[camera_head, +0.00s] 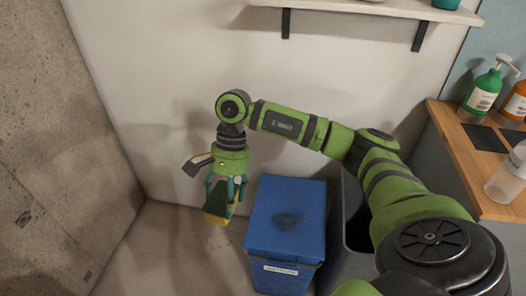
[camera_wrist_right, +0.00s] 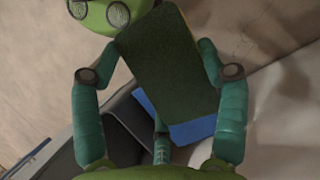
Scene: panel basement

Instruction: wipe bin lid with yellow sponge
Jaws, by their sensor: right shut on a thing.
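The sponge (camera_head: 216,200) has a dark green face and a yellow side. My right gripper (camera_head: 225,198) is shut on the sponge and holds it in the air, left of the blue bin. The sponge's dark green face (camera_wrist_right: 168,66) fills the middle of the right wrist view, between my gripper's teal fingers. The blue bin (camera_head: 283,240) stands on the floor with its lid (camera_head: 298,193) shut. A dark smudge (camera_head: 287,219) marks the lid's middle. Part of the blue bin (camera_wrist_right: 192,131) shows behind the sponge in the wrist view. My left gripper is out of view.
A dark grey open bin (camera_head: 356,237) stands right of the blue one, partly behind my right arm. A wooden counter (camera_head: 470,165) at right holds a green pump bottle (camera_head: 483,92), an orange bottle (camera_head: 515,103) and a clear bottle (camera_head: 508,178). Bare floor lies left of the blue bin.

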